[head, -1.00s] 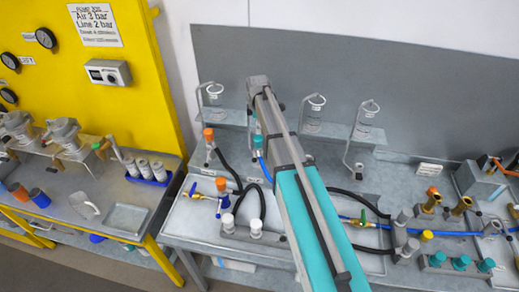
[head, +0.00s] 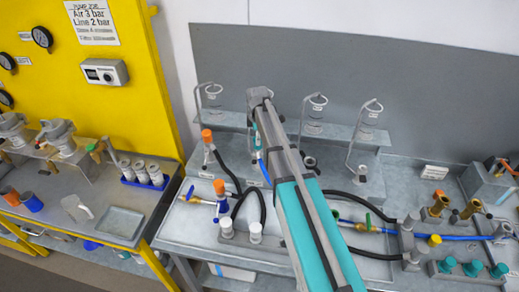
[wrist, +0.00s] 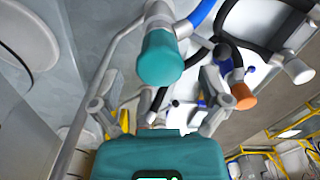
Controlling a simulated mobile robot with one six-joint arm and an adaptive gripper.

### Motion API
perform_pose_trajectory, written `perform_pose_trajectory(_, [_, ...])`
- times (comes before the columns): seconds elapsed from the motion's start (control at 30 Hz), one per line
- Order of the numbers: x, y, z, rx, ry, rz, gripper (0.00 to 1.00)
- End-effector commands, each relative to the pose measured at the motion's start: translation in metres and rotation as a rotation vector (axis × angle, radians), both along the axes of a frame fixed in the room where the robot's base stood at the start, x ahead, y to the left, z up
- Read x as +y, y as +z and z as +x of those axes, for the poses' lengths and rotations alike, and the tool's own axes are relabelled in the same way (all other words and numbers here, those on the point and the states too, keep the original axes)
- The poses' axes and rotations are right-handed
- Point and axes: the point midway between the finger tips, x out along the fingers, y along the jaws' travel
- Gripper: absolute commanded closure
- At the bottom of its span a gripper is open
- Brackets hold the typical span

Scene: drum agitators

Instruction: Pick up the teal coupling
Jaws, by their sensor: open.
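The teal coupling (wrist: 162,58) shows large in the wrist view, at the upper middle, with a blue hose (wrist: 203,14) beside its upper end. My gripper (wrist: 158,92) is open, with one finger to each side below the coupling in the picture. Nothing is held between the fingers. I cannot tell whether a finger touches the coupling. In the head view my arm covers the gripper and most of the rack spot where the teal coupling hangs.
An orange coupling (wrist: 243,97) hangs close to the right finger; an orange one also shows in the head view (head: 207,135). Black hoses lie around the rack. Several teal caps (head: 473,267) stand at the bench's lower right. Glass cups in wire holders (head: 315,112) line the shelf behind.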

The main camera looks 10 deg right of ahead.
Motion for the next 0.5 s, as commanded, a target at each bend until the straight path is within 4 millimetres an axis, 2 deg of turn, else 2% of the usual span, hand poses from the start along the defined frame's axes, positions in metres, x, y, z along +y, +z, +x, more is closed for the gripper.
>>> perform_pose_trajectory(0.27, [0.0,-0.001,0.0,0.0,0.0,0.0,0.04])
perform_pose_trajectory(0.5, [0.0,-0.012,-0.001,0.0,0.0,0.0,0.04])
